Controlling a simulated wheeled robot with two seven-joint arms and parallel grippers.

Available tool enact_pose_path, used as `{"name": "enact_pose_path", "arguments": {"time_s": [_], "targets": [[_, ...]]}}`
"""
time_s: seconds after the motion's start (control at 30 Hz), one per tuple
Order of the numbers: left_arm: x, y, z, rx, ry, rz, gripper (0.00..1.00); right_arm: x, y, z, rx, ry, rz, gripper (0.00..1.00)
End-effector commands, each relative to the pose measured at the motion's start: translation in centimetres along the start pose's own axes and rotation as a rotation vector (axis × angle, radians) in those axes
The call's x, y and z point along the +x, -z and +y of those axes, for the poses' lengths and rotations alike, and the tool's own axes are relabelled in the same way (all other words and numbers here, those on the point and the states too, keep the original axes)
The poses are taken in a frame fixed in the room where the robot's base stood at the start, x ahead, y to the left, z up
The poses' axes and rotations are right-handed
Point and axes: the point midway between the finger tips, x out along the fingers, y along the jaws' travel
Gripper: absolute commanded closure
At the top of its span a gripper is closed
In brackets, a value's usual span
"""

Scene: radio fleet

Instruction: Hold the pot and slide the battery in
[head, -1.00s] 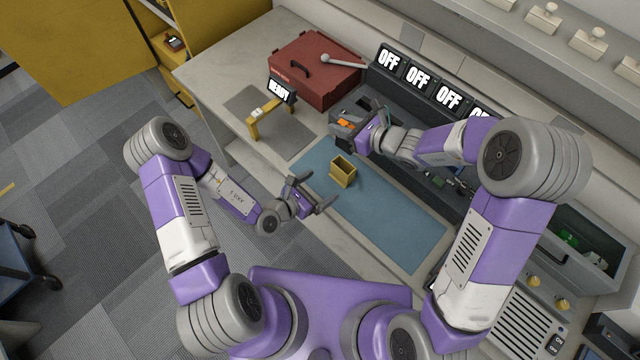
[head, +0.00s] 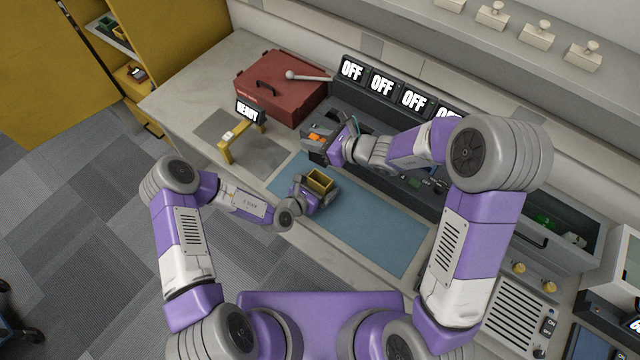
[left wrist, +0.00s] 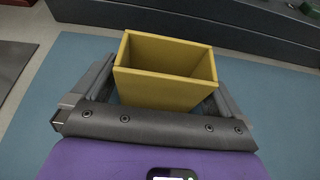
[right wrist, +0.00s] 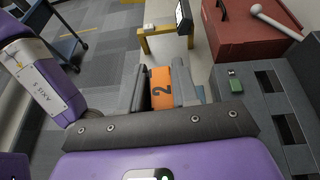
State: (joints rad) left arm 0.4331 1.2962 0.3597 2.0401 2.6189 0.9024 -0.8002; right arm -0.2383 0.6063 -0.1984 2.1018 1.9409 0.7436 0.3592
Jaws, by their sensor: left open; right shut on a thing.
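The pot is a small open-topped yellow box (head: 319,181) standing upright on the blue mat (head: 385,225). It also shows in the left wrist view (left wrist: 160,90), where it looks empty. My left gripper (head: 312,190) is open with its fingers on either side of the pot; contact is unclear. My right gripper (head: 318,143) is shut on the battery, an orange block with a black "2" that shows in the right wrist view (right wrist: 161,88). It holds the battery beyond the mat's far edge, behind the pot.
A yellow stand (head: 240,140) with a "READY" sign (head: 247,111) is at the left. A red toolbox (head: 280,88) with a light-coloured mallet stands behind. A dark rack with "OFF" signs (head: 382,83) lines the back. The mat's right part is clear.

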Motion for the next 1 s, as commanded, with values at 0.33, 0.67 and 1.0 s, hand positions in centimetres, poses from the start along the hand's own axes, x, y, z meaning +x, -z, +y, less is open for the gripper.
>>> {"name": "enact_pose_path", "arguments": {"time_s": [0.33,0.67,1.0], "targets": [[-0.01,-0.02,0.00,0.000,0.000,0.000,0.23,0.00,-0.05,0.00,0.000,0.000,-0.001,1.00],[-0.02,-0.02,0.01,0.000,0.000,0.000,0.49,0.00,-0.05,0.00,0.000,0.000,-0.001,1.00],[-0.02,-0.02,0.01,0.000,0.000,-0.001,0.49,0.00,-0.05,0.00,0.000,0.000,-0.001,1.00]]}}
